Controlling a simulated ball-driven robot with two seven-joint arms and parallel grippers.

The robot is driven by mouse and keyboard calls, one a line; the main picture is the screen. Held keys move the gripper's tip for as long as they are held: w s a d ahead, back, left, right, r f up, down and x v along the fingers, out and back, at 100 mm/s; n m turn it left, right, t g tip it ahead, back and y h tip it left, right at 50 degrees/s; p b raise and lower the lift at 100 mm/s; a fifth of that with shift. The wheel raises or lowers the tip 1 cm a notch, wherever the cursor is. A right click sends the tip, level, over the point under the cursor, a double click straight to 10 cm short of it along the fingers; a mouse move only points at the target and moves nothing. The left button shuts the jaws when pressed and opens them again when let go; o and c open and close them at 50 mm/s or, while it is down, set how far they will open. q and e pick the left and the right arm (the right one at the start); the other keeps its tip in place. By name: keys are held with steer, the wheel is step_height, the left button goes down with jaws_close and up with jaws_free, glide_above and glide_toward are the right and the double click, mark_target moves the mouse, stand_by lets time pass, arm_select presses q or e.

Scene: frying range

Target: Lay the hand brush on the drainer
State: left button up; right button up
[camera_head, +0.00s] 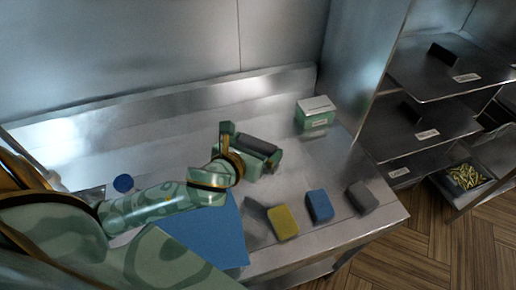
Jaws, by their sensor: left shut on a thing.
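My left gripper (257,152) is over the middle of the steel worktop (180,130), with a dark bar-like part between its green sides. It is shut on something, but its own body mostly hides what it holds. I cannot tell for sure that this is the hand brush. A flat blue panel (217,236) lies in front of the gripper, partly covered by my left arm. I cannot tell whether it is the drainer; no other drainer is clear. My right gripper is not in view.
A yellow block (283,222), a blue block (319,206) and a grey block (362,197) line the front edge. A green-and-white box (315,113) stands at the back right. Labelled shelves (440,80) are to the right.

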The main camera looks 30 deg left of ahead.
arm_select(q)
steer(key=shift+w+a+f+b, duration=0.2)
steer(key=shift+w+f+b, duration=0.3)
steer(key=shift+w+f, duration=0.35)
steer(key=w+f+b, duration=0.1)
steer(key=w+f, duration=0.2)
steer(key=f, duration=0.1)
steer(key=w+a+f+b, duration=0.1)
steer(key=w+f+b, duration=0.1)
steer(key=w+f, duration=0.1)
steer(key=w+a+f+b, duration=0.1)
steer(key=w+f+b, duration=0.1)
steer(key=w+f, duration=0.2)
steer(key=shift+w+f, duration=0.3)
steer(key=shift+w, duration=0.1)
steer(key=shift+r, duration=0.1)
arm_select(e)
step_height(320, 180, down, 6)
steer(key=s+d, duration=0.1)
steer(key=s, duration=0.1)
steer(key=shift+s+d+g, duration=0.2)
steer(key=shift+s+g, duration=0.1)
arm_select(q)
steer(key=o, duration=0.7)
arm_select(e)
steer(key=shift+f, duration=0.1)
